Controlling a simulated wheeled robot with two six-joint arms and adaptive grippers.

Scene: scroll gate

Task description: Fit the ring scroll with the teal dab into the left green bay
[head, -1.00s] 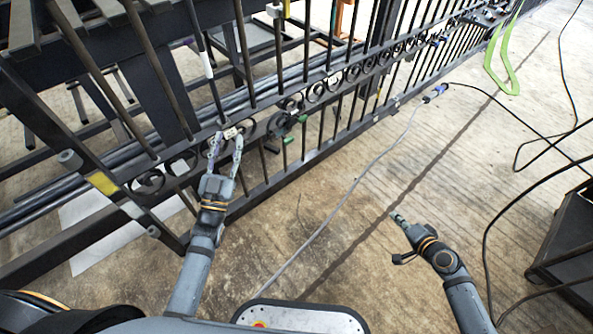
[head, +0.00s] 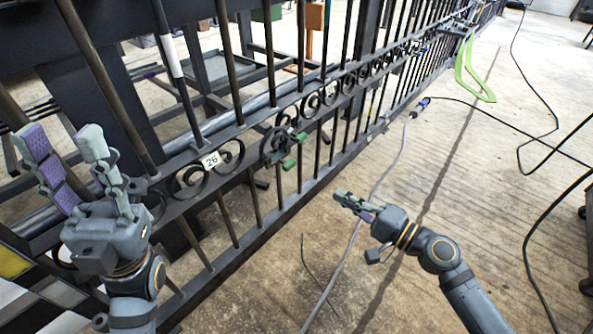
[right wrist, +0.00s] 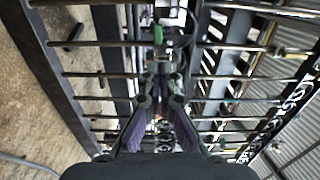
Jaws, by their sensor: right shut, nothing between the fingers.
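The dark gate carries a row of scrolls. One scroll pair (head: 190,181) bears a pale tag marked 26 (head: 211,160). To its right, a dark scroll piece (head: 272,148) sits by green clamp-like parts (head: 290,164). I cannot make out a teal dab or a green-marked bay. My left gripper (head: 65,142) is open and empty, close to the camera at the left, apart from the tagged scrolls. My right gripper (head: 340,195) is shut and empty, in front of the gate. In the right wrist view its fingertips (right wrist: 160,88) meet, with a green part (right wrist: 158,35) beyond them.
A grey cable (head: 394,160) with a blue connector (head: 423,103) lies on the concrete floor. A light-green loop (head: 470,75) hangs farther along.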

